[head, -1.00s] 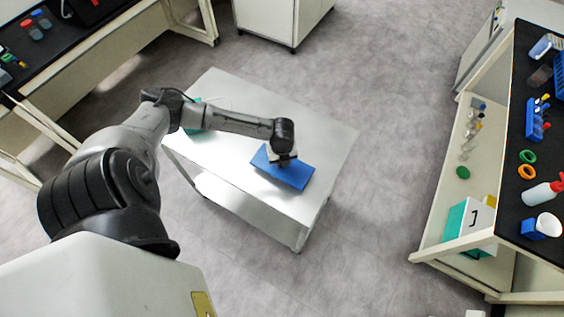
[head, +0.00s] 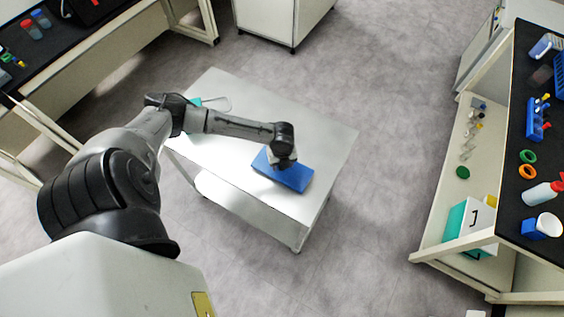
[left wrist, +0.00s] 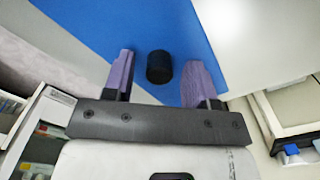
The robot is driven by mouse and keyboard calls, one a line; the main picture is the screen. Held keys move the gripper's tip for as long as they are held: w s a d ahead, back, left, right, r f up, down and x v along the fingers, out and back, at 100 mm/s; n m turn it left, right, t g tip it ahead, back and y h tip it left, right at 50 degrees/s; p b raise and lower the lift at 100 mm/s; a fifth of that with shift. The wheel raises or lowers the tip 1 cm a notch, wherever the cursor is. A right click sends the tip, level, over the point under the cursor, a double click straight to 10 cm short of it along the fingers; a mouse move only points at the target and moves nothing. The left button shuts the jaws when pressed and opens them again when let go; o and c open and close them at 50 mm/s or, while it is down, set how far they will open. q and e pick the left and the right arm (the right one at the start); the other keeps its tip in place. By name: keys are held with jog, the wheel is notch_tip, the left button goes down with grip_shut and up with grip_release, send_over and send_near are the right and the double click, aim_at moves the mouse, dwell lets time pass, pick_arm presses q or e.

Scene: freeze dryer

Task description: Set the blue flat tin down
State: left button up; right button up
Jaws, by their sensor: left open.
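The blue flat tin (head: 292,178) lies on the white top of the cart (head: 325,140), toward its front right part. In the left wrist view the tin (left wrist: 110,28) fills the upper middle, with a black round knob (left wrist: 160,67) on it. My left gripper (head: 283,160) is over the tin's upper left part. In the left wrist view its two purple fingers (left wrist: 160,58) are open, one on each side of the knob, with gaps between them and it. My right gripper is not in view.
A teal object with a wire handle (head: 215,103) is on the cart's far left, partly behind my arm. A black-topped bench (head: 510,200) with several small items stands at the right. Another bench (head: 70,65) stands at the upper left. Grey floor surrounds the cart.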

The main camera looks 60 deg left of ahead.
pick_arm(q)
jog(key=shift+r, duration=0.1)
notch_tip(320, 180, up, 12)
jog(key=f+p, duration=0.1)
jog(key=s+d+f+n+t+h, duration=0.1)
jog(key=s+d+f+n, duration=0.15)
jog(key=d, duration=0.55)
jog(key=s+d+f+n+t+h, duration=0.1)
jog(key=s+d+n, duration=0.15)
jog(key=d, duration=0.65)
jog(key=s+d+r+n+y, duration=0.1)
jog(key=s+n, duration=0.3)
jog(key=n, duration=0.2)
jog(key=s+d+r+n+t, duration=0.1)
jog(key=s+d+r+n, duration=0.1)
jog(key=s+n, duration=0.3)
jog(key=shift+s+d+n+t+y, duration=0.3)
jog(key=shift+n+y, duration=0.1)
jog(key=shift+n, duration=0.9)
jog(key=shift+c, duration=0.9)
jog(key=shift+w+d, duration=0.1)
jog(key=shift+w, duration=0.05)
